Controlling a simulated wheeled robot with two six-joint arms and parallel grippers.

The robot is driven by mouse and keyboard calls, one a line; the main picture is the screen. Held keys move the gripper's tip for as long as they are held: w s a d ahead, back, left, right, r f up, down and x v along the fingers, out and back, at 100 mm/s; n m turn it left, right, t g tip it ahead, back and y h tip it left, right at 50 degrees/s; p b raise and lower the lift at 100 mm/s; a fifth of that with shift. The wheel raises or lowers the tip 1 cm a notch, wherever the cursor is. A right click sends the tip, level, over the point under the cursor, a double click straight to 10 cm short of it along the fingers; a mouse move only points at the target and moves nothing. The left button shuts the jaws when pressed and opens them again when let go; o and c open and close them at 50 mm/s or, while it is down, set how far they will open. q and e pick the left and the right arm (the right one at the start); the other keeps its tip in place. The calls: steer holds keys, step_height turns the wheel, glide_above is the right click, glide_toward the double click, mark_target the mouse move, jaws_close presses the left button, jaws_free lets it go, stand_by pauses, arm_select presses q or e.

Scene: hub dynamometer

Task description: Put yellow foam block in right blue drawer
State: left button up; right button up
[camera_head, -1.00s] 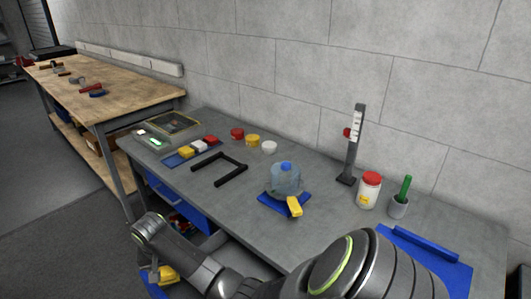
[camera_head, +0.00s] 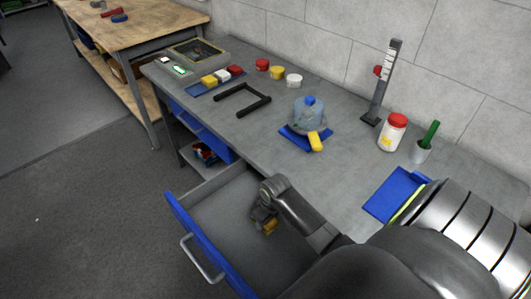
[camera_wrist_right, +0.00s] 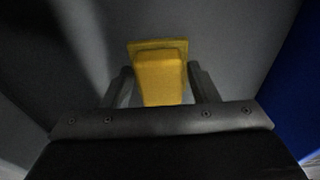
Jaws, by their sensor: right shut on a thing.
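The yellow foam block (camera_head: 270,227) is held in my right gripper (camera_head: 262,222), inside the open blue-fronted drawer. In the right wrist view the block (camera_wrist_right: 160,75) sits between the two fingers (camera_wrist_right: 160,90), which are shut on it. The drawer (camera_head: 205,245) is pulled out below the bench; its grey floor shows around the gripper. Whether the block touches the floor is hard to tell. A blue wall (camera_wrist_right: 295,80) shows at the right of the wrist view. My left gripper is not in view.
The grey workbench (camera_head: 290,180) stands above the drawer, its edge close to my right arm. Another blue drawer (camera_head: 205,138) is at the left. Floor left of the drawer is clear.

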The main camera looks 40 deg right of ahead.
mark_target(267, 226)
steer(key=shift+f, duration=2.3)
steer(key=shift+f, duration=0.1)
steer(key=o, duration=1)
steer(key=r, duration=0.4)
steer(key=s+r, duration=0.1)
steer(key=r, duration=0.3)
steer(key=r+p, duration=0.1)
steer(key=r, duration=0.3)
steer(key=shift+s+d, duration=0.1)
steer(key=shift+s, duration=0.3)
steer(key=shift+s, duration=0.1)
